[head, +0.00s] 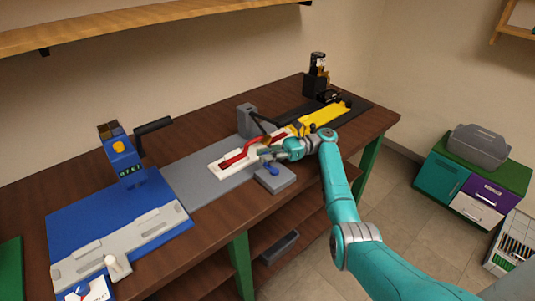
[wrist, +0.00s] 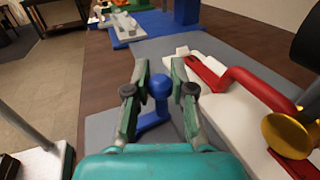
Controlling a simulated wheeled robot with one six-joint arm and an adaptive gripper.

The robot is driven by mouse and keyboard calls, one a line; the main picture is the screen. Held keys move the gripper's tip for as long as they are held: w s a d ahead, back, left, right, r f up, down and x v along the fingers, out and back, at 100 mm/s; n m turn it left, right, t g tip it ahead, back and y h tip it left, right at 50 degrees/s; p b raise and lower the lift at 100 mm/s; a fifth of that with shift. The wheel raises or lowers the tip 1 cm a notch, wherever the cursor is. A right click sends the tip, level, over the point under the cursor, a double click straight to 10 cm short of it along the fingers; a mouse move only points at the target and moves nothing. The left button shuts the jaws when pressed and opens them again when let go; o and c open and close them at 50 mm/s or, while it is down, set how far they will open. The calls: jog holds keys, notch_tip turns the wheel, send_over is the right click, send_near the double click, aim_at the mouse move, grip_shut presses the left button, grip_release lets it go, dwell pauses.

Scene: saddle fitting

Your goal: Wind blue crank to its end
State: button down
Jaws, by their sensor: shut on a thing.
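The blue crank (head: 270,168) stands on a small grey block (head: 276,181) at the front edge of the workbench. In the wrist view its round knob (wrist: 158,84) sits between the fingers, with the blue arm (wrist: 150,122) running below it. My gripper (wrist: 160,72) is shut on the knob, one finger on each side. In the head view my gripper (head: 271,153) reaches in from the right, and its fingers partly hide the crank.
A white fixture with a red lever (head: 240,153) lies just behind the crank. A yellow fixture (head: 325,115) is further right. A blue station (head: 122,158) with a black handle and a pale grey rail (head: 125,240) are at the left. Bare grey mat (head: 195,180) lies between.

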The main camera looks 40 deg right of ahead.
jog(key=shift+a+n+g, duration=0.2)
jog(key=shift+n+g, duration=0.2)
jog(key=shift+g, duration=0.2)
jog(key=shift+f, duration=0.1)
jog(key=c, duration=1)
grip_release()
notch_tip(320, 180, up, 10)
jog(key=shift+r, duration=0.1)
jog(key=shift+s, duration=0.1)
